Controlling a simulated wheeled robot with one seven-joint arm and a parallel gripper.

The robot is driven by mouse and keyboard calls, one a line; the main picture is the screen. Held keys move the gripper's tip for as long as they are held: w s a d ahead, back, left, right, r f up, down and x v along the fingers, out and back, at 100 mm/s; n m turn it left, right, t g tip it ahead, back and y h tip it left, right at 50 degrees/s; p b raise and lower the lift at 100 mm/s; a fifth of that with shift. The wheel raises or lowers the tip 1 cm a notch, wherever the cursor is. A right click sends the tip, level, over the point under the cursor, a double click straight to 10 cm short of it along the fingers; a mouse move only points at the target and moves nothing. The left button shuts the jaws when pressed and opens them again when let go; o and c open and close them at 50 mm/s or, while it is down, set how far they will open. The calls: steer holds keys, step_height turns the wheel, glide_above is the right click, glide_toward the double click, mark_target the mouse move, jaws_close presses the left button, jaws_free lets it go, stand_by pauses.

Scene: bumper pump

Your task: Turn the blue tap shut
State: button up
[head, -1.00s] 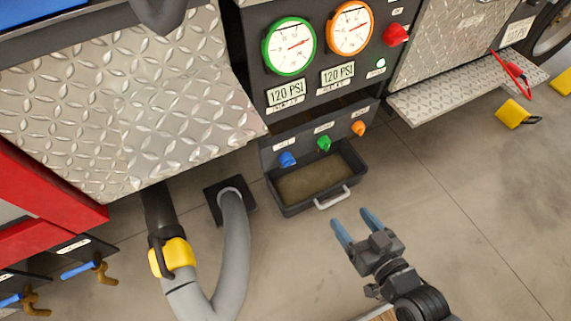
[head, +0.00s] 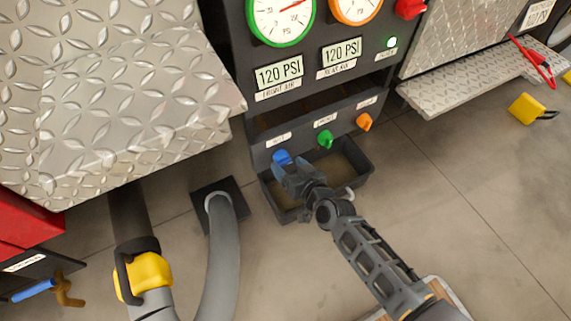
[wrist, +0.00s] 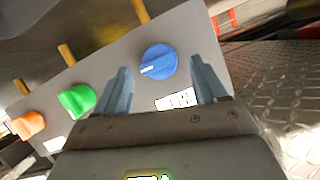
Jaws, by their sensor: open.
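The blue tap (head: 281,157) is the leftmost of three coloured taps on the dark lower panel. In the wrist view the blue tap (wrist: 158,63) is a round knob with a white mark pointing left. My gripper (head: 287,166) is at the blue tap in the head view and partly covers it. In the wrist view my gripper (wrist: 160,84) is open, with one blue-grey finger on each side of the knob and gaps between. I cannot tell whether the fingertips reach past the knob's face.
The green tap (head: 325,138) and orange tap (head: 365,122) sit to the right on the same panel. A dark tray (head: 360,180) stands below.

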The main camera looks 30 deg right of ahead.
mark_target(283, 159)
steer(key=shift+b+x, duration=0.35)
steer(key=shift+x, duration=0.95)
steer(key=shift+c, duration=0.4)
steer(key=c, duration=0.9)
steer(key=shift+o, duration=0.2)
steer(key=shift+a, duration=0.1)
